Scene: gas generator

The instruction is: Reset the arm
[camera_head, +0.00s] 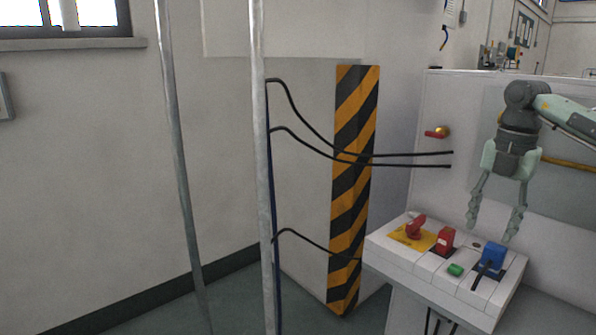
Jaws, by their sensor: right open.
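My right gripper (493,224) hangs pointing down at the right of the head view, its arm coming in from the right edge. Its two fingers are apart with nothing between them. It is in front of or above the white control panel (388,262); the exact gap cannot be told. The panel carries a red rotary switch (415,228) on a yellow plate, a red block-shaped control (445,239), a green button (455,270) and a blue switch (493,256) with a dark lever. The blue switch is just below the fingertips. My left gripper is not in view.
A red-handled valve (437,132) sits on the light cabinet wall behind the panel. A yellow-black striped post (352,190), black cables (400,155) and two metal poles (262,170) stand left of the panel. Floor shows at the bottom left.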

